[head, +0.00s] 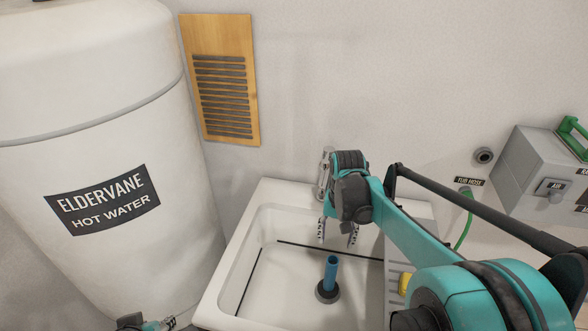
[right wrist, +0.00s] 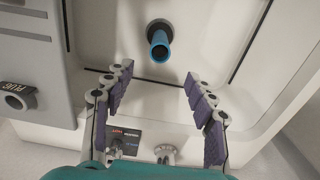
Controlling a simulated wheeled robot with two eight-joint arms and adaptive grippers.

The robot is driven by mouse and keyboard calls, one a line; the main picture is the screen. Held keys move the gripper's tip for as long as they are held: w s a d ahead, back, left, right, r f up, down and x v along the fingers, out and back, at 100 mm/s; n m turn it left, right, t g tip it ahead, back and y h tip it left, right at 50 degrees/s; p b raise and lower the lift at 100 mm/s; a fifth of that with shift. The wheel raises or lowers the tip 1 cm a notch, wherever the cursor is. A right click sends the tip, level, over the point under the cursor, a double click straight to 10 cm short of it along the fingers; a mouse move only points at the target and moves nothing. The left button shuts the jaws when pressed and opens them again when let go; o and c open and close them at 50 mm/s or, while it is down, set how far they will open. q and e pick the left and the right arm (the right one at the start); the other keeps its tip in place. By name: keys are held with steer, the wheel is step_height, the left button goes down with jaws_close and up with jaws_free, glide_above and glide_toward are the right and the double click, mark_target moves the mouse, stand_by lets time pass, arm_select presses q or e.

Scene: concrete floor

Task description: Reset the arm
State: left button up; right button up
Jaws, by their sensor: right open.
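My right arm reaches in from the lower right of the head view. Its gripper (head: 338,234) points down over the white tub, open and empty. In the right wrist view the two purple-padded fingers (right wrist: 158,72) stand wide apart with nothing between them. A blue upright tube (head: 331,272) on a dark round base stands in the tub, below and apart from the fingers. It also shows beyond the fingertips in the right wrist view (right wrist: 160,48).
The white tub (head: 222,286) stands against the wall, with a tap (head: 325,172) behind my gripper. A large hot water tank (head: 95,130) fills the left. A wooden vent (head: 222,80) hangs above. A grey box (head: 540,165) and green hose (head: 466,222) are at right.

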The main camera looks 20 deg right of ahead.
steer(key=s+a+r+n+t, duration=0.1)
steer(key=s+a+n+t, duration=0.5)
steer(key=s+a, duration=0.4)
steer(key=shift+s+a+r+t, duration=0.3)
steer(key=shift+s+r+t, duration=0.1)
steer(key=shift+s+t, duration=0.2)
stand_by(1.9)
